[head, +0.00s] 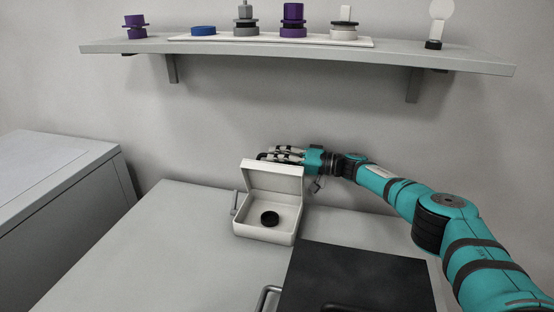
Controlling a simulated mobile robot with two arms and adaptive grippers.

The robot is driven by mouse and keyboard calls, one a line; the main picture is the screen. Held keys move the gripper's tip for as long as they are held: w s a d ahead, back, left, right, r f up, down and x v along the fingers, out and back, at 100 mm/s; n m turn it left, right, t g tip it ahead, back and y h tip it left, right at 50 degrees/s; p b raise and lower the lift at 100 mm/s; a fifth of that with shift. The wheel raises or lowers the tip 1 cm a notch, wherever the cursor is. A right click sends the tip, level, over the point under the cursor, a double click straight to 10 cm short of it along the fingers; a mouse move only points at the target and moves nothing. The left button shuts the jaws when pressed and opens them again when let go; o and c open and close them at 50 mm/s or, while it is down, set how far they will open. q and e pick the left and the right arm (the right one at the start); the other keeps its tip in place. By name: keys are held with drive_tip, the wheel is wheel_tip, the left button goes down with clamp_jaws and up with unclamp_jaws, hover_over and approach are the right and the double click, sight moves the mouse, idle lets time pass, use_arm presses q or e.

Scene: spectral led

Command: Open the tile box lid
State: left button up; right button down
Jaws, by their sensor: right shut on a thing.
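The white tile box (265,233) stands on the grey table. Its lid (273,180) is raised and stands roughly upright at the back of the box. A round black piece (270,218) lies on the floor of the box. My right gripper (272,155) is at the lid's upper edge, behind it, and is shut on the lid. The lid hides part of the fingers. My left gripper is not in view.
A black panel (355,280) lies on the table at the front right, with metal handles near it. A wall shelf (300,50) with several small parts hangs above. The table (150,250) left of the box is clear. A grey cabinet (60,190) stands at the left.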

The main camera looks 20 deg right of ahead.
drive_tip(key=shift+d, duration=0.1)
drive_tip(key=c, duration=1.4)
unclamp_jaws()
drive_tip(key=shift+w, duration=0.1)
drive_tip(key=shift+o, duration=0.2)
drive_tip(key=v, duration=1.2)
drive_tip(key=shift+f, duration=0.2)
drive_tip(key=shift+c, duration=0.4)
